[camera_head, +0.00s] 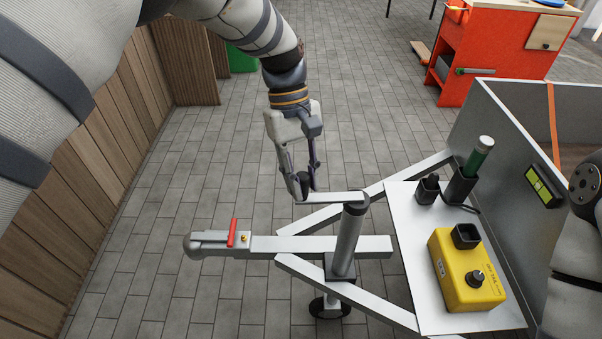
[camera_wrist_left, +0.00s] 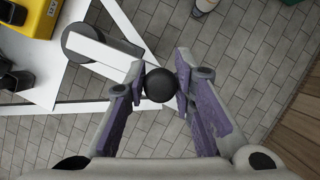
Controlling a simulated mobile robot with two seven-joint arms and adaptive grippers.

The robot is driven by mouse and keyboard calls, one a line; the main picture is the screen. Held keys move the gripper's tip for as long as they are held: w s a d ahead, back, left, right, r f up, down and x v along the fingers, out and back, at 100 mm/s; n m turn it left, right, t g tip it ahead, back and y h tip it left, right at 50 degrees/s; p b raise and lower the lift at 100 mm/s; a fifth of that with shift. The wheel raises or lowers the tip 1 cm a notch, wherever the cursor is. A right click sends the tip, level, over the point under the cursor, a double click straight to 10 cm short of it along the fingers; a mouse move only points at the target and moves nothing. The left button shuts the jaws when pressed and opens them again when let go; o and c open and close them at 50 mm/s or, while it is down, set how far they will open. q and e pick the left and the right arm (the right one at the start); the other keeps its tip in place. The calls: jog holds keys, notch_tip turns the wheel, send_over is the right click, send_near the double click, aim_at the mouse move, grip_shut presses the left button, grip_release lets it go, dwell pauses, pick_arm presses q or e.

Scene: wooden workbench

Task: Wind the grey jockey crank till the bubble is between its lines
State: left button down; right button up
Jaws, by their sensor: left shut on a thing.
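The grey jockey crank (camera_head: 335,197) is a flat arm on top of the jockey post (camera_head: 346,240), pointing left in the head view. Its black ball knob (camera_wrist_left: 160,84) sits between the fingers of my left gripper (camera_head: 305,190), which is shut on it. In the left wrist view the crank arm (camera_wrist_left: 104,52) runs from the knob up and left to the round post top. The level (camera_head: 544,186), with a yellow-green vial in a black body, is on the grey trailer wall. Its bubble is too small to place against the lines. My right gripper is outside both views.
A white plate (camera_head: 408,235) on the trailer frame carries a yellow box (camera_head: 462,268) with a black knob, and black holders, one with a green-handled item (camera_head: 478,156). The coupling has a red lever (camera_head: 232,233). A red cabinet (camera_head: 490,50) stands behind. Paved floor left is clear.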

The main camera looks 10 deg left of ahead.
pick_arm(q)
jog(key=shift+d+r, duration=0.3)
jog(key=c, duration=1.3)
grip_release()
jog(key=shift+c, duration=0.2)
jog(key=shift+f, duration=0.15)
jog(key=v, duration=1.2)
jog(key=shift+s, duration=0.1)
